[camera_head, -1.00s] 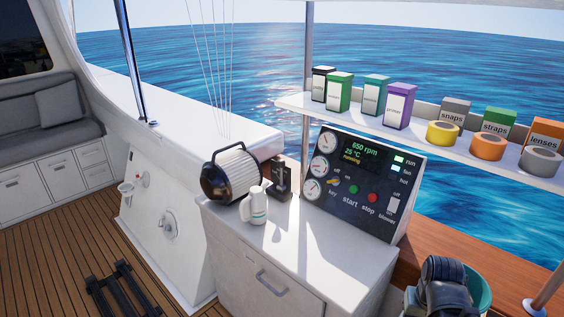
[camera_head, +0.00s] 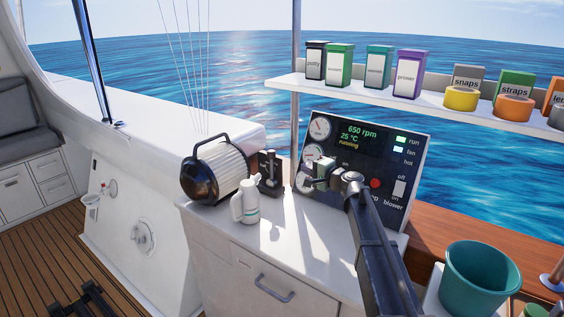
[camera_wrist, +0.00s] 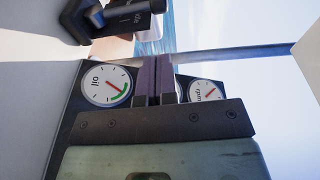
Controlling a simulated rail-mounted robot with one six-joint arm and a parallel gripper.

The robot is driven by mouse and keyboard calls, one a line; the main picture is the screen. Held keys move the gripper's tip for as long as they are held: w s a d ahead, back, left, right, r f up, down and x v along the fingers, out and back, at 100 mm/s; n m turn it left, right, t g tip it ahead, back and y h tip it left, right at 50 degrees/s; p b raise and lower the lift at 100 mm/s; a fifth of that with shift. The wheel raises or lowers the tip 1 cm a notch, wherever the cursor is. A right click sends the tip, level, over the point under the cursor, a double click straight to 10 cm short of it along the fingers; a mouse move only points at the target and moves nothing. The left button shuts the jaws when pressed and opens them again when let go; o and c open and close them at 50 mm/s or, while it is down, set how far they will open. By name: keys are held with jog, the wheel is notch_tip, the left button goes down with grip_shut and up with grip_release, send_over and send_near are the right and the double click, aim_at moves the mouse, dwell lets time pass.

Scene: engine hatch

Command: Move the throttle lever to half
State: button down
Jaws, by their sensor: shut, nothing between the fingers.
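The throttle lever (camera_head: 270,172) is a black upright handle on a dark base, at the back of the white counter, left of the instrument panel. Its exact setting is too small to read in the head view. In the wrist view the black throttle unit (camera_wrist: 118,18) shows at the top left, with small lettering on it. My gripper (camera_head: 322,172) is in front of the panel's gauges, right of the lever and apart from it. In the wrist view its fingers (camera_wrist: 154,68) are together and empty, between the oil and rpm gauges.
A white jug (camera_head: 246,203) stands on the counter just in front of the lever. The instrument panel (camera_head: 388,142) stands at right, below a shelf (camera_head: 350,90) of boxes and tape rolls.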

aim_at(274, 155)
jog(key=x, duration=1.3)
jog(key=shift+w+a+f+b, duration=0.1)
jog(key=shift+w+a+b, duration=0.05)
jog(key=shift+a+b, duration=0.2)
jog(key=shift+d, duration=0.1)
